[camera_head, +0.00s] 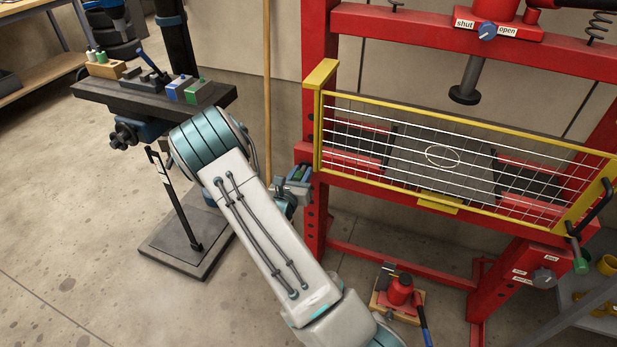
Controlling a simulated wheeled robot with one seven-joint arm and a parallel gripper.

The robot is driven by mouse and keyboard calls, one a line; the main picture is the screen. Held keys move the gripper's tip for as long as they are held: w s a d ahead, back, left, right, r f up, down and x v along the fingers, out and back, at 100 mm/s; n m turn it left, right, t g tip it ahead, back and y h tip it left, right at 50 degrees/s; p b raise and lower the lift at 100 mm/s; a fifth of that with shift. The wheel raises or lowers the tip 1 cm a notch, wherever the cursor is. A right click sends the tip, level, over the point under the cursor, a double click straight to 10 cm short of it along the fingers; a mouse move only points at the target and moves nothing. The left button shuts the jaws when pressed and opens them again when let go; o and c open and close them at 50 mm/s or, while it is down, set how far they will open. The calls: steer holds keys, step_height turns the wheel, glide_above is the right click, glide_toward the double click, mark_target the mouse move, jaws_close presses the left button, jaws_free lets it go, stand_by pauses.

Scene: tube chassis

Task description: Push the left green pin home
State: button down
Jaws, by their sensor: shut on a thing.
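The left green pin (302,171) shows as a small patch of green at the left post of the red press (317,215), just below the left end of the yellow-framed mesh guard (321,132). My gripper (300,175) is at the outer side of that post and is shut on the left green pin. The fingers hide most of the pin, and I cannot tell how far it sits in the post. A second green-ended part (580,262) hangs at the right post below a black handle.
A dark bench plate (150,103) with small blocks stands at the left on a pedestal. A wooden pole (267,95) leans behind my arm. A red bottle jack (400,290) sits on the floor below the press. Open floor lies at the lower left.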

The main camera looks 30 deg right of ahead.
steer(key=shift+s+a, duration=0.1)
steer(key=c, duration=1.1)
jaws_free()
steer(key=v, duration=1.3)
steer(key=shift+s+a+p, duration=0.3)
steer(key=shift+r, duration=0.1)
